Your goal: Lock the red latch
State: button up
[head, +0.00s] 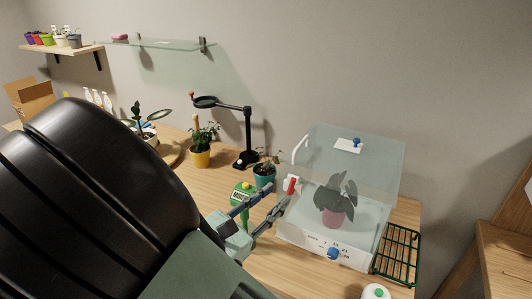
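The red latch (291,186) is a small upright red lever on the left side of a clear propagator box (385,213). The box has a white front strip with a blue knob (333,253) and a dark-leaved plant in a pink pot inside. My gripper (276,186) is just left of the box, pointing toward the latch. Its two fingers are apart with nothing seen between them. The nearer fingertip is close below the latch; I cannot tell whether they touch. Whether the latch is engaged is not clear.
A green wire rack (400,252) lies right of the box.

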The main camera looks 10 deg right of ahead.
aim_at(291, 183)
jog(key=x, duration=0.5)
jog(key=shift+w+d, duration=0.2)
jog(key=shift+d, duration=0.1)
grip_shut()
